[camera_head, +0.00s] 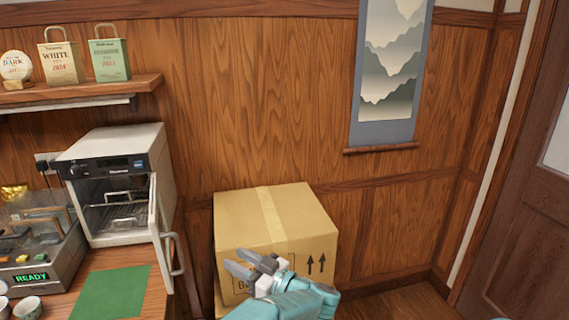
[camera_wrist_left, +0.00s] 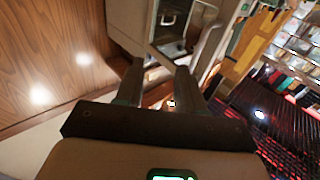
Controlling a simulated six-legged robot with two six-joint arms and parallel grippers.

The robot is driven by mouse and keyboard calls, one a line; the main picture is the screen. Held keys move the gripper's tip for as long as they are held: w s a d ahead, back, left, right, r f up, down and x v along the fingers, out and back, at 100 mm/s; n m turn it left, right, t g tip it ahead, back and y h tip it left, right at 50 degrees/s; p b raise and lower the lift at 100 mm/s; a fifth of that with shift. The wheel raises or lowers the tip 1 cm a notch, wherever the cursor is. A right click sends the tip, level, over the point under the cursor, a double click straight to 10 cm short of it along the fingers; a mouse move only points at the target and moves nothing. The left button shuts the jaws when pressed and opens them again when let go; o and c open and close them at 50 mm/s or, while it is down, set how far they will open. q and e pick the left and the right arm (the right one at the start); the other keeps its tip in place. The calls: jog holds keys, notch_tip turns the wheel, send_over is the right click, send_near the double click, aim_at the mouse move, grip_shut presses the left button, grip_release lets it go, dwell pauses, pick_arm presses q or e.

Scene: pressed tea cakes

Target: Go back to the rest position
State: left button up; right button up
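My left gripper (camera_head: 236,261) is in front of the cardboard box at the bottom middle of the head view. Its two grey fingers are apart with nothing between them. In the left wrist view the dark fingers of my left gripper (camera_wrist_left: 160,72) also stand apart and empty. My right gripper is not in view.
A cardboard box (camera_head: 303,218) stands by the wood wall. A small oven (camera_head: 127,178) with its door open stands on the counter at left, behind a green mat (camera_head: 110,293). A machine reading READY (camera_head: 38,262) is at far left. A shelf (camera_head: 85,91) holds several tea packages.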

pick_arm(q)
jog(key=w+a+f+m+t+h, duration=0.2)
jog(key=f+m+h, duration=0.15)
jog(key=f, duration=0.35)
jog(key=w+a+f+m+t+h, duration=0.1)
jog(key=a+f+m+t+h, duration=0.1)
jog(key=f+m+t+h, duration=0.3)
jog(key=s+f+g+h, duration=0.5)
jog(key=s+f+h, duration=0.15)
jog(key=f, duration=0.65)
jog(key=s+d+f+g+h, duration=0.1)
jog(key=s+f+g, duration=0.2)
jog(key=s, duration=0.7)
jog(key=s+d+f+m+g+h, duration=0.1)
jog(key=s+g, duration=0.3)
jog(key=s, duration=0.6)
jog(key=s+d+f+g+h, duration=0.2)
jog(key=s+f+g+h, duration=0.1)
jog(key=s, duration=0.8)
jog(key=shift+f+m+g, duration=0.35)
jog(key=shift+f+g, duration=0.05)
jog(key=shift+f, duration=0.45)
